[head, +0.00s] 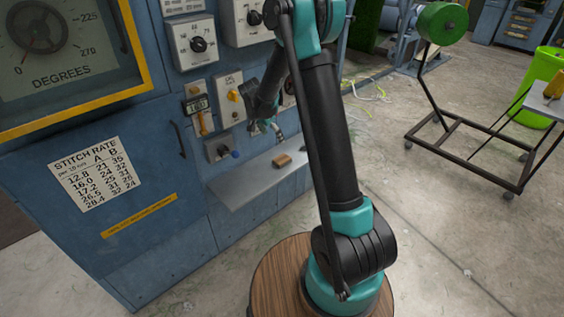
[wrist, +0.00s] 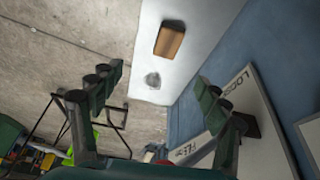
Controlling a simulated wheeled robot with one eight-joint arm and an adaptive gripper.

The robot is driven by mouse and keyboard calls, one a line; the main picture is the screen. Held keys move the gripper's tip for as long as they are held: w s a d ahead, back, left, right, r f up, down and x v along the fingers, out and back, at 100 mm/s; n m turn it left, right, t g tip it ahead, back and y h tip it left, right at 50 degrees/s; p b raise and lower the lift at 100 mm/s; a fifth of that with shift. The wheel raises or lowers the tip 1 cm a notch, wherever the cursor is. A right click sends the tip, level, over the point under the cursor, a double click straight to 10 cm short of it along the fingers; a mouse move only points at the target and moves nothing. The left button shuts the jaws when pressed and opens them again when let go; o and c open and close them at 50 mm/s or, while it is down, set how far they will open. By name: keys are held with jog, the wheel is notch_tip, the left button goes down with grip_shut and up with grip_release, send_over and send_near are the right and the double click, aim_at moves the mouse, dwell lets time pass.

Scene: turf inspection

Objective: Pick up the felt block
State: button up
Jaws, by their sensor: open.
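The felt block is a small brown block (head: 282,160) lying on a narrow grey shelf (head: 240,190) that juts from the blue machine. In the wrist view the block (wrist: 170,39) lies near the top middle on the pale shelf (wrist: 200,25). My gripper (head: 277,133) is above the shelf, a little up and left of the block in the head view. In the wrist view my gripper (wrist: 160,85) has its two dark fingers spread wide with nothing between them. The block is beyond the fingertips, apart from them.
The blue machine front (head: 150,160) stands right behind the shelf, with knobs and a stitch rate chart (head: 97,173). A small greyish patch (wrist: 152,80) is on the shelf near the block. A wheeled stand with a green reel (head: 442,22) is on the concrete floor at right.

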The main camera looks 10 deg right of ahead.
jog(key=w+a+f, duration=0.1)
jog(key=w+f, duration=0.1)
send_near(281, 159)
jog(key=shift+m, duration=0.4)
jog(key=x, duration=0.9)
jog(key=shift+c, duration=0.4)
jog(key=c, duration=1.1)
jog(key=shift+o, duration=0.2)
jog(key=shift+r, duration=0.2)
